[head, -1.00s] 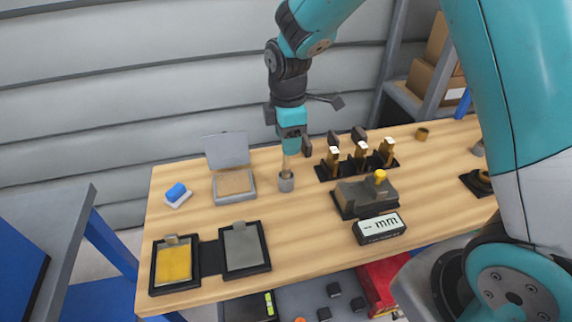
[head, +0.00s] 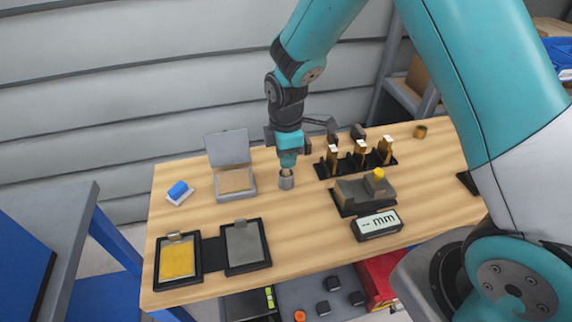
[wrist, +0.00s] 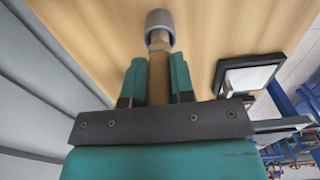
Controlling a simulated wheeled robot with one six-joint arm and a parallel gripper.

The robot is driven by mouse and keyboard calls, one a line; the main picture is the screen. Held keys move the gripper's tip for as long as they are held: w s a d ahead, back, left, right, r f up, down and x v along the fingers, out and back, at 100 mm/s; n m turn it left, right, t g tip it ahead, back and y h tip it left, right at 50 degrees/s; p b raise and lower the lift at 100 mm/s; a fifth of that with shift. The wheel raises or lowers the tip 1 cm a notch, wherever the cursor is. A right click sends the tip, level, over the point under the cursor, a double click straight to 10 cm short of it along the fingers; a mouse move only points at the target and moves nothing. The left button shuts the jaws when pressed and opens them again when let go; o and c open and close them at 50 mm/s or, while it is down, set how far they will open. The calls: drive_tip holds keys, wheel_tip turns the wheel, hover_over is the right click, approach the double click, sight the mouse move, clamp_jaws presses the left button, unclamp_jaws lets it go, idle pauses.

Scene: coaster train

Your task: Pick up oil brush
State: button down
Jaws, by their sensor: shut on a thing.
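The oil brush (wrist: 159,72) shows in the wrist view as a brown handle with a lighter metal collar. Its far end stands in a small grey cup (wrist: 160,22), which also shows in the head view (head: 286,182) on the wooden table. My gripper (head: 287,166) points down right above the cup. In the wrist view its two teal fingers (wrist: 157,80) flank the handle, and it is shut on the brush. In the head view the gripper hides most of the brush, and the bristles are hidden inside the cup.
An open grey box (head: 235,182) stands left of the cup, and a blue block (head: 178,190) lies farther left. A black rack (head: 357,163) with brass-coloured pieces is to the right. A grey block with a yellow knob (head: 366,194) and an mm display (head: 377,225) are front right.

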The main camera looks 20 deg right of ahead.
drive_tip(key=shift+r, duration=0.1)
wheel_tip(320, 180, up, 20)
drive_tip(key=b, duration=0.2)
idle(0.3)
drive_tip(key=shift+w+a, duration=0.1)
idle(2.1)
